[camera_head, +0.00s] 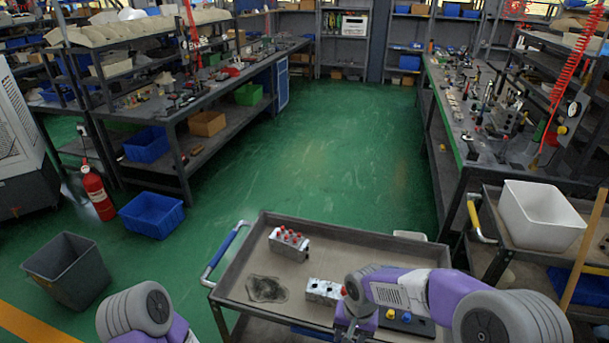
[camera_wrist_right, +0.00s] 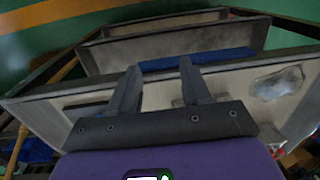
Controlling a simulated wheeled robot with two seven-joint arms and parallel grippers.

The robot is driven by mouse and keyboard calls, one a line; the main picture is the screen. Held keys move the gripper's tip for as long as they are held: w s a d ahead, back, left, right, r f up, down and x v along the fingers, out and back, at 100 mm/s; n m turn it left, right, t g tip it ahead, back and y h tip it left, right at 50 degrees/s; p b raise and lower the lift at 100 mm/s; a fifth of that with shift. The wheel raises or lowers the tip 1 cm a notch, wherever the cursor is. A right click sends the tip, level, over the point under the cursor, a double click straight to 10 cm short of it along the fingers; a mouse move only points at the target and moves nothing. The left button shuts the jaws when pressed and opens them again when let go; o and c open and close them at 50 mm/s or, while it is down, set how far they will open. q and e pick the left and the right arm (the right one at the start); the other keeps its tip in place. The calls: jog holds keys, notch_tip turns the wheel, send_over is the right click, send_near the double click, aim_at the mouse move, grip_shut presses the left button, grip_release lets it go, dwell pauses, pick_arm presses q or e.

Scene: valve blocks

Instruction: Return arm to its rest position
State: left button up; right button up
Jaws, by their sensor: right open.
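My right arm (camera_head: 400,290) reaches in from the right over the near side of the grey cart (camera_head: 350,239). A valve block with red caps (camera_head: 289,243) stands on the cart's far left part. A second metal block (camera_head: 323,291) lies just left of my right wrist. My left arm (camera_head: 140,312) shows at the bottom left; its gripper is out of view.
A black box with coloured buttons (camera_head: 405,321) sits on the cart near my right arm. A white bin (camera_head: 541,215) stands at right, a grey bin (camera_head: 70,268) at left. Green floor beyond is clear.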

jog(key=s+f+y, duration=0.1)
jog(key=s+f, duration=0.6)
jog(key=f, duration=0.3)
jog(key=s+a+f+y, duration=0.1)
jog(key=s+f+y, duration=0.1)
jog(key=s+f, duration=0.4)
notch_tip(320, 180, down, 5)
jog(key=shift+s+a+f+t, duration=0.15)
jog(key=shift+s+t, duration=0.2)
jog(key=shift+t, duration=0.05)
